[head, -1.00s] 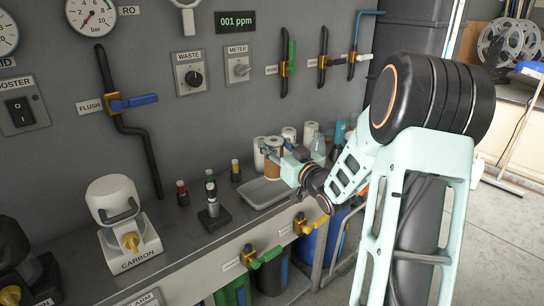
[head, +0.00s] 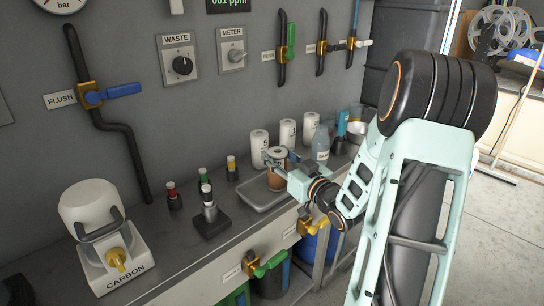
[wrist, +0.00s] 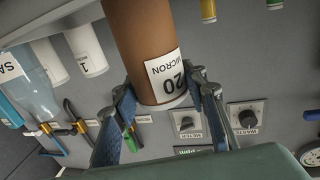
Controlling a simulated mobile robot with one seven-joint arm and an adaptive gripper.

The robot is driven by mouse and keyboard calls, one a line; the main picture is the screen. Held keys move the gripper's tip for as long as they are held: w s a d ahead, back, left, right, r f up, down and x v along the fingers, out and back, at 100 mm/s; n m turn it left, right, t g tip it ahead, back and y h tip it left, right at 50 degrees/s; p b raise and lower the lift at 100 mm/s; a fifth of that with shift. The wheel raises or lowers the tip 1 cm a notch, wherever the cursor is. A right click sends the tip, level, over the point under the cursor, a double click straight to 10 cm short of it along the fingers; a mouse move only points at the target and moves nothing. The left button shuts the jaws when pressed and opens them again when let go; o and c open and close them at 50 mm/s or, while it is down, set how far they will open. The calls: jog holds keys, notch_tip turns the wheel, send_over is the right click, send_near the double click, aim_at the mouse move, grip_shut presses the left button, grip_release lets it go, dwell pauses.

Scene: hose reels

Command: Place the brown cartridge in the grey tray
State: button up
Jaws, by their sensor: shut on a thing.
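The brown cartridge (head: 277,181), with white ends, is upright within the outline of the grey tray (head: 256,207) in the head view. I cannot tell whether its base touches the tray floor. My gripper (head: 276,160) is shut on the upper part of the cartridge, reaching in from the right. In the wrist view, which is upside down, both fingers of my gripper (wrist: 168,92) close around the white-rimmed end of the brown cartridge (wrist: 142,40), beside its "20 MICRON" label. The tray does not show clearly there.
White cartridges (head: 287,132) and a clear bottle (head: 320,144) stand behind and right of the tray. Small capped vials (head: 232,168) and a black stand (head: 211,221) are to its left.

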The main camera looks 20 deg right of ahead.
jog(key=shift+r, duration=0.15)
jog(key=shift+s, duration=0.1)
jog(key=shift+f, duration=0.25)
jog(key=o, duration=1.4)
jog(key=shift+c, duration=0.2)
jog(key=shift+r, duration=0.15)
jog(key=shift+r, duration=0.2)
jog(key=s+d+p, duration=0.1)
jog(key=s+d, duration=0.1)
jog(key=s, duration=1)
jog(key=shift+f, duration=0.15)
jog(key=shift+w, duration=0.1)
